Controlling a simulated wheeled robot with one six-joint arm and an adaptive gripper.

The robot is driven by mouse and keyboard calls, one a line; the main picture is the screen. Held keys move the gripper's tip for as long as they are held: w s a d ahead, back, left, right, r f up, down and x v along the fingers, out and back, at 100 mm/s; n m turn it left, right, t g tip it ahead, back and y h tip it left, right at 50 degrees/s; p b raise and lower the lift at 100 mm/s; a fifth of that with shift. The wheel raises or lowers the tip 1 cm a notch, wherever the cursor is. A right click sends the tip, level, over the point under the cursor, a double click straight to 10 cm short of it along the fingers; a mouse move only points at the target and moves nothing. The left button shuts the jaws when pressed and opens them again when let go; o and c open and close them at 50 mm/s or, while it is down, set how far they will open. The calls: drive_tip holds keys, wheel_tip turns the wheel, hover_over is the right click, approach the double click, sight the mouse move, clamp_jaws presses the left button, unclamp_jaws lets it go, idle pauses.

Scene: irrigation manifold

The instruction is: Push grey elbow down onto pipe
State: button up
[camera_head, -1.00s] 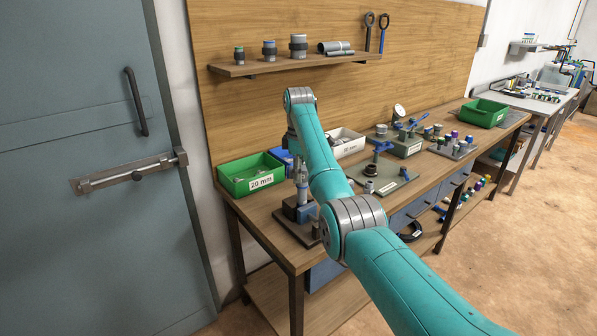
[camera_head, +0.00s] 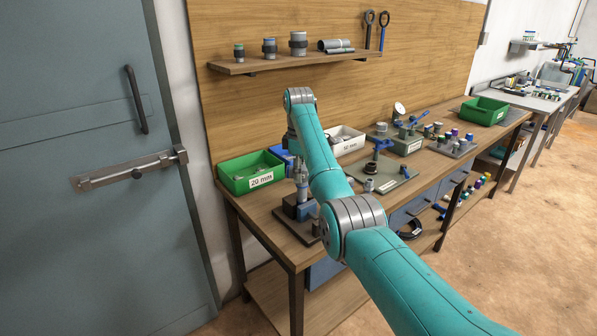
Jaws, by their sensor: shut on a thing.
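My teal arm reaches over the near left end of the wooden bench, and my gripper (camera_head: 301,180) points down there. It is small in view and partly behind my arm. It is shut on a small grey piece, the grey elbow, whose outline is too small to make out.
A green bin (camera_head: 234,184) marked 20 mm stands left of the gripper, with a blue bin (camera_head: 284,157) behind. A white bin (camera_head: 347,146) and a plate with a blue-handled tool (camera_head: 379,147) stand to the right. A shelf (camera_head: 292,62) with fittings hangs above.

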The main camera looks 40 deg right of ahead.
drive_tip(key=shift+f, duration=0.55)
idle(0.4)
drive_tip(key=o, duration=1.5)
drive_tip(key=shift+o, duration=0.2)
clamp_jaws()
drive_tip(key=shift+f, duration=0.25)
drive_tip(key=shift+s, duration=0.15)
